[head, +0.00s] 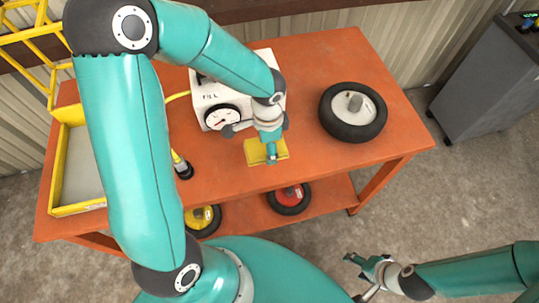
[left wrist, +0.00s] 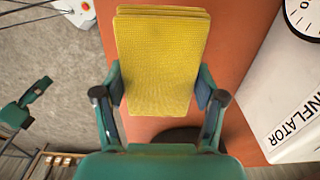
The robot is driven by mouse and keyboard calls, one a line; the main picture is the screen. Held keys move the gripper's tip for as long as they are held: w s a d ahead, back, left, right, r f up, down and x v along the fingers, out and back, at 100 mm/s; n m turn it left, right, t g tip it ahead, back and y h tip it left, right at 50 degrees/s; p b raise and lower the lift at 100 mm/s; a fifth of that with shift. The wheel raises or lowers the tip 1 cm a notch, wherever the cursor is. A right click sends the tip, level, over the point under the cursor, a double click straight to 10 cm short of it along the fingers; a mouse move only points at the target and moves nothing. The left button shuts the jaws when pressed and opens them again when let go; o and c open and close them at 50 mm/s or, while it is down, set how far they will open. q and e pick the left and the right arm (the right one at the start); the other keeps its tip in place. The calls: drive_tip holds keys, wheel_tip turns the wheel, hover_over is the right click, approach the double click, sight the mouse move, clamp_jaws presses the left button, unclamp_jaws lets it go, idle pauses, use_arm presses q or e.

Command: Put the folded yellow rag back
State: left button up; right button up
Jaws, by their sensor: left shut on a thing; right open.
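The folded yellow rag (head: 282,150) is at the front middle of the orange table, below the gripper. In the left wrist view the rag (left wrist: 160,62) is a flat stack of several layers between the fingers. My left gripper (head: 269,150) is shut on the rag, with one finger at each side of it in the left wrist view (left wrist: 160,92). I cannot tell whether the rag touches the tabletop. My right gripper (head: 365,272) is open and empty, low over the floor in front of the table.
On the orange table (head: 318,60) stand a white inflator box (head: 204,99) with a gauge, a black-tyred wheel (head: 353,111) and a yellow tray (head: 78,209). A black-ended hose nozzle (head: 182,168) lies left of the rag. Red (head: 289,196) and yellow wheels (head: 204,218) sit below.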

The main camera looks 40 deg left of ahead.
use_arm(q)
drive_tip(key=shift+f+b, duration=0.3)
drive_tip(key=shift+f, duration=2.4)
drive_tip(key=o, duration=1.1)
drive_tip(key=shift+r, duration=0.3)
wheel_tip(320, 180, up, 12)
drive_tip(key=shift+f+p, duration=0.2)
drive_tip(key=shift+p, duration=0.3)
